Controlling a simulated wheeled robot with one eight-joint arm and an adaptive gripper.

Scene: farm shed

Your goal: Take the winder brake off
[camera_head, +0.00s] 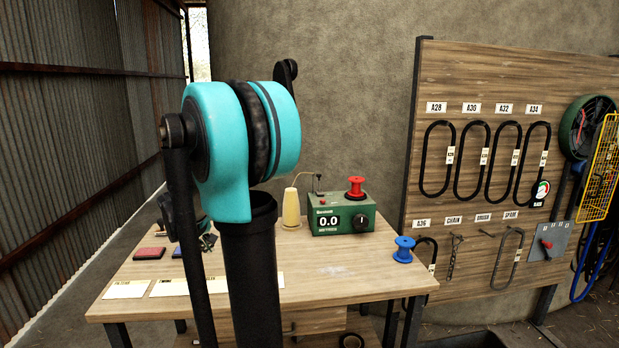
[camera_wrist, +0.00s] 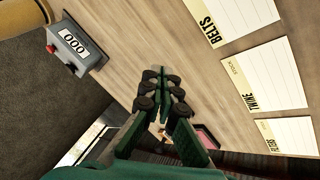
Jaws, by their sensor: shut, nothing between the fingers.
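The green winder box (camera_head: 330,203) stands at the back of the wooden bench with a display reading 0.0 metres. A red spool (camera_head: 356,187) sits on top, and a black knob (camera_head: 362,221) is on its front; I cannot tell which part is the brake. A yellow cone of twine (camera_head: 291,210) stands to its left, with a thread going up to a guide on the box. My gripper (camera_wrist: 160,78) is shut and empty over the bench in the wrist view, apart from the winder. In the head view my arm hides most of it.
A blue spool (camera_head: 403,250) stands at the bench's right edge. White label cards (camera_wrist: 262,78) lie along the bench. The board (camera_head: 470,75) at right holds belts and a grey panel with a red lever (camera_head: 546,244).

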